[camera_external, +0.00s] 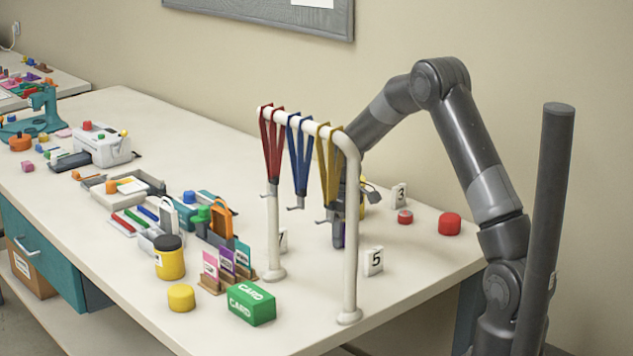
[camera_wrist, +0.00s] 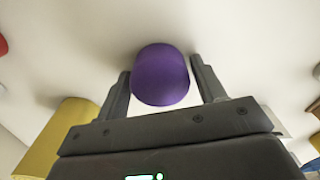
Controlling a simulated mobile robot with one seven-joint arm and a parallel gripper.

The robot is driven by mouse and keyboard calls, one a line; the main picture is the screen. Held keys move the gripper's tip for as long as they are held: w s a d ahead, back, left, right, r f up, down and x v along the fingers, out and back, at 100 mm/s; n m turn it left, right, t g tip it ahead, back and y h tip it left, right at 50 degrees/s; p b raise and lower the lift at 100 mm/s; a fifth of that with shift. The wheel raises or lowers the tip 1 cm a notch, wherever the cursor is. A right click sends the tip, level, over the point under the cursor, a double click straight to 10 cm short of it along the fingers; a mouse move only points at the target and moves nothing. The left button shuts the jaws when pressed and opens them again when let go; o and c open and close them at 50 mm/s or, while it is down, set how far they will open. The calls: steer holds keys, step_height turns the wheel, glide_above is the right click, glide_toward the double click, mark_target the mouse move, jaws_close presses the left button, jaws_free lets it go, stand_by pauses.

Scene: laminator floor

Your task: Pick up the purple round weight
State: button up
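The purple round weight (camera_wrist: 160,77) stands on the white table in the wrist view, a short rounded cylinder. My gripper (camera_wrist: 160,66) is open, with one finger on each side of the weight. A narrow gap shows between the weight and each finger, so neither appears to touch it. In the external view, my gripper (camera_external: 338,238) is low over the table behind the hanging lanyards, partly covered by them. The weight cannot be made out in that view.
A white rack (camera_external: 352,240) with red, blue and yellow lanyards stands in front of my arm. A yellow object (camera_wrist: 62,130) is left of my gripper in the wrist view.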

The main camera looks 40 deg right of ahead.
steer(key=c, duration=0.9)
